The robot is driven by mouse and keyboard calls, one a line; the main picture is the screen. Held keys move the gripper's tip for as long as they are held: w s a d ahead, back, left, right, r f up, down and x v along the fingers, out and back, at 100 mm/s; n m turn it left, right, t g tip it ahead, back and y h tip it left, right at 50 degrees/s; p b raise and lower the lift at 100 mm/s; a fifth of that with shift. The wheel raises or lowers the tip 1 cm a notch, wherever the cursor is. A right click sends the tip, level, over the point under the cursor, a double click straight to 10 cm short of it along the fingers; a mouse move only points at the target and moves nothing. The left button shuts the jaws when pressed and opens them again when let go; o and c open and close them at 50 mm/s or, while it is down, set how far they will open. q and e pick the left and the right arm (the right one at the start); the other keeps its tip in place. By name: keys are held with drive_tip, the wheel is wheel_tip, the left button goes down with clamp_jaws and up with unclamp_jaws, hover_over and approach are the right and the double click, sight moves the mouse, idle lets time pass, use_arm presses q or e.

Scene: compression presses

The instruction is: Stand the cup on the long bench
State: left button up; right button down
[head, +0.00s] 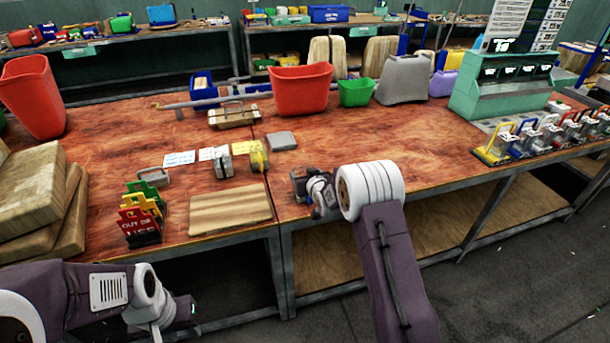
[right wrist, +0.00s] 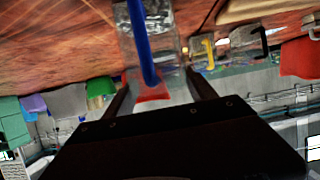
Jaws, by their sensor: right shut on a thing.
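My right gripper (head: 316,196) is over the front part of the long bench (head: 340,130), right of the wooden board. The held thing is small and dark in the head view (head: 298,184). I cannot tell whether it is the cup; no other plain cup is recognisable. My left gripper (head: 183,308) hangs low in front of the bench, and its jaws cannot be made out.
A striped wooden board (head: 230,209) lies at the front edge. Red and green bins stand further back. A row of coloured-handled devices (head: 545,133) is at the right.

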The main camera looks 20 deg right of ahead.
drive_tip(key=shift+f, duration=0.1)
drive_tip(key=shift+c, duration=1.4)
unclamp_jaws()
drive_tip(key=shift+r, duration=0.35)
drive_tip(key=v, duration=1.2)
drive_tip(key=shift+b, duration=0.3)
drive_tip(key=shift+f, duration=0.15)
